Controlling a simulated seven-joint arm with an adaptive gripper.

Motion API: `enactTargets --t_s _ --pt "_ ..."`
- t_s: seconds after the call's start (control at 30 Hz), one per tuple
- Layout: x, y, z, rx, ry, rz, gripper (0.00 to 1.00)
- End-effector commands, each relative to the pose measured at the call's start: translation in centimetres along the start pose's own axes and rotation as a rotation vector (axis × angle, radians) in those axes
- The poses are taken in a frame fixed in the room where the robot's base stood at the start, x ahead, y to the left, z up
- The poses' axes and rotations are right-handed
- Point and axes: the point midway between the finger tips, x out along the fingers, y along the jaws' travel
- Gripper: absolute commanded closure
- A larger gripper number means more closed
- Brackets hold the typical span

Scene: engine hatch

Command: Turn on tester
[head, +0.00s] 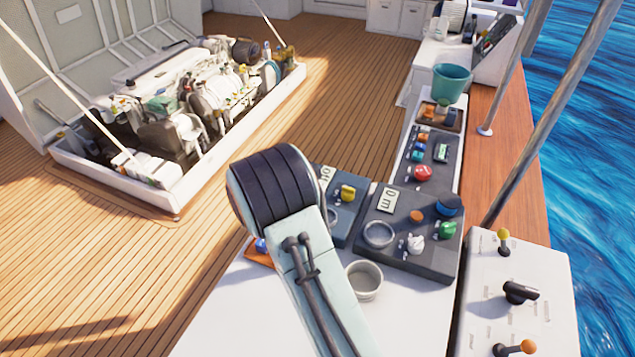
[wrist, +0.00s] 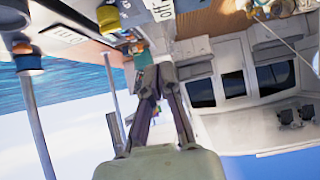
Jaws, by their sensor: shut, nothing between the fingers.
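My gripper (wrist: 150,78) is shut and empty in the wrist view; in the head view it is hidden behind my arm. A dark panel (head: 340,232) with a yellow knob (head: 348,193) and a small label (head: 326,175) is partly hidden by my arm. In the wrist view, a label reading "off" (wrist: 160,8) shows beside a yellow knob (wrist: 108,18). A larger dark panel (head: 400,258) to its right has a display reading "0 m" (head: 389,201) and blue, green, white and orange controls. I cannot tell which panel is the tester.
A grey cup (head: 364,280) stands on the white counter in front of the panels. A teal bucket (head: 452,83) stands farther back. A white box with levers (head: 510,300) and a metal rail (head: 550,110) are at right. The open engine hatch (head: 175,195) is at left.

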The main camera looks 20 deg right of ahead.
Motion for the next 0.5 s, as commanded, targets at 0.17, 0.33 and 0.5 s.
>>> enactTargets --t_s 0.17,0.33,0.5 --pt "0.3 0.0 0.0 0.0 -0.001 0.001 1.0" --pt "2.3 0.1 0.0 0.002 -0.001 0.003 1.0" --pt "5.8 0.1 0.1 0.002 -0.002 0.004 1.0"
